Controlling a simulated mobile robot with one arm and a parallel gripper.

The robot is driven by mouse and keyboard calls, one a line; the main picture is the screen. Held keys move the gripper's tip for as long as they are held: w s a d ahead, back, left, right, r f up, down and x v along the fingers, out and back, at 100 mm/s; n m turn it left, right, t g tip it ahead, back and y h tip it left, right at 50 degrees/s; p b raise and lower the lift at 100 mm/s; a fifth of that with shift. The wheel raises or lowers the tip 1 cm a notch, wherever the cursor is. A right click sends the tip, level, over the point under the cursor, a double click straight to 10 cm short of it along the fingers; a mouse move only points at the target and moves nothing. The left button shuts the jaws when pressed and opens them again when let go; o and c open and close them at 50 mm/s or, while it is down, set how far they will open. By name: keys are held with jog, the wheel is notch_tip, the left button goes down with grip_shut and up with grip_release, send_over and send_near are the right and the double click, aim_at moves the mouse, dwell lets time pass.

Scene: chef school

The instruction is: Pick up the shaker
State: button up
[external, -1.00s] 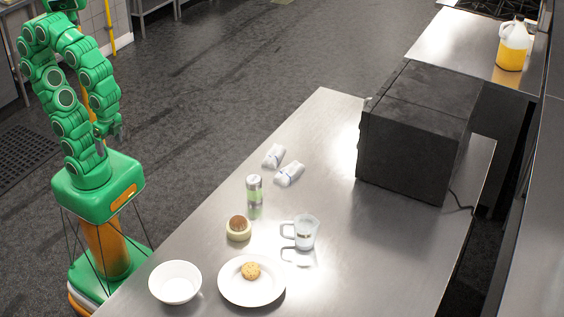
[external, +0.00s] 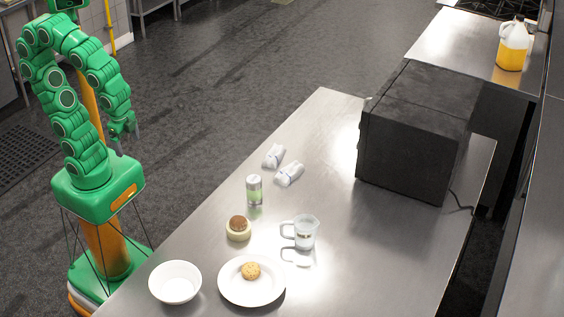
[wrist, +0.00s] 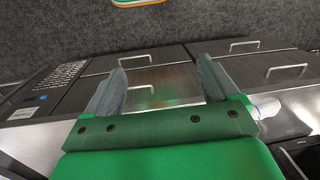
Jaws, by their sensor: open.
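The shaker (external: 254,191) looks like a small upright cylinder with a silver top and a pale green lower part. It stands on the steel table near its left edge in the external view. My gripper (external: 127,141) is to the left of the table, clear of it and well apart from the shaker. In the wrist view my gripper (wrist: 160,82) is open, with two grey fingers spread wide and nothing between them. I cannot make out the shaker in the wrist view.
Near the shaker on the steel table (external: 350,235) are two rolled white cloths (external: 289,174), a small round pot (external: 238,229) with a brown top and a glass jug (external: 304,232). A white bowl (external: 175,283) and a plate (external: 233,292) with a cookie stand in front. A black oven-like box (external: 415,130) is behind.

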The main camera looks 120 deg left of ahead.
jog(key=w+a+r+t+y, duration=0.1)
jog(key=w+a+t+y, duration=0.15)
jog(key=w+a, duration=0.7)
jog(key=w+a+r+m+t+y, duration=0.1)
jog(key=w+a+t, duration=0.3)
jog(key=w+a, duration=0.5)
jog(key=w+a+r+t+y, duration=0.2)
jog(key=w+a+t, duration=0.1)
jog(key=w+a, duration=0.65)
jog(key=m+t+h, duration=0.3)
jog(key=m+h, duration=0.3)
jog(key=h, duration=0.7)
send_near(258, 190)
jog(key=shift+s+a+f, duration=0.1)
jog(key=shift+s+f, duration=0.05)
jog(key=shift+f, duration=0.15)
jog(key=shift+r+x, duration=0.2)
jog(key=shift+x, duration=3.5)
jog(key=shift+c, duration=0.4)
